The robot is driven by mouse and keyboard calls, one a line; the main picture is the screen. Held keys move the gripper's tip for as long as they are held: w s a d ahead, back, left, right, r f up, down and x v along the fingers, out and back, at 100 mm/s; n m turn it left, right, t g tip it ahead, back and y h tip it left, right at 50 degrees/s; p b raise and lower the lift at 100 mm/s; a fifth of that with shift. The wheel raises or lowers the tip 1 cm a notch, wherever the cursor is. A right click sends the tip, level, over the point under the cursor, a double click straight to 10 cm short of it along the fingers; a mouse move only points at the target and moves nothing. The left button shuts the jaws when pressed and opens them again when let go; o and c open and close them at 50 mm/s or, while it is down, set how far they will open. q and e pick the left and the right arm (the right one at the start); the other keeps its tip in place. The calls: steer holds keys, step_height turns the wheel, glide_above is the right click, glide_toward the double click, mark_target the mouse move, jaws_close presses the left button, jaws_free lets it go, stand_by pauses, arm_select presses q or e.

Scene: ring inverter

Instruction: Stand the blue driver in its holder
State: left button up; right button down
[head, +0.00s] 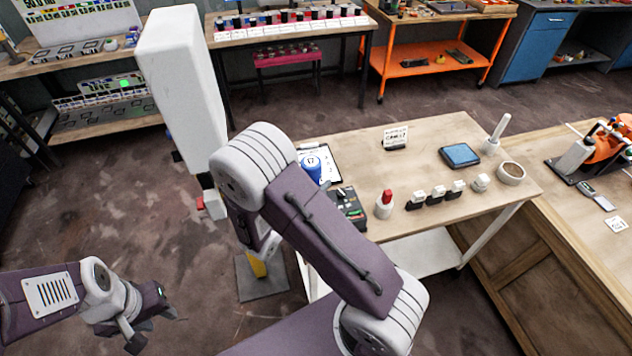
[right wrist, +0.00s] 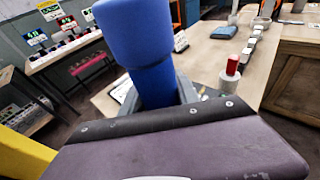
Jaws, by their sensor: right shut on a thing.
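The blue driver (right wrist: 138,32) stands large in the right wrist view, its thick handle upward and slightly tilted. My right gripper (right wrist: 158,90) is shut on its lower part, with grey fingers on both sides. A white holder (head: 384,212) on the workbench carries a red driver (head: 387,196); both also show right of the blue driver in the right wrist view. I cannot make out the blue driver's own holder. My left gripper (head: 152,328) is at the lower left, empty and open, over the floor.
Bare wood shows mid-bench.

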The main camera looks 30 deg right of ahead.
steer(key=shift+f, duration=0.25)
stand_by(0.5)
steer(key=c, duration=0.8)
jaws_free()
steer(key=v, duration=0.9)
steer(key=shift+a+b, duration=0.1)
steer(key=shift+b, duration=0.25)
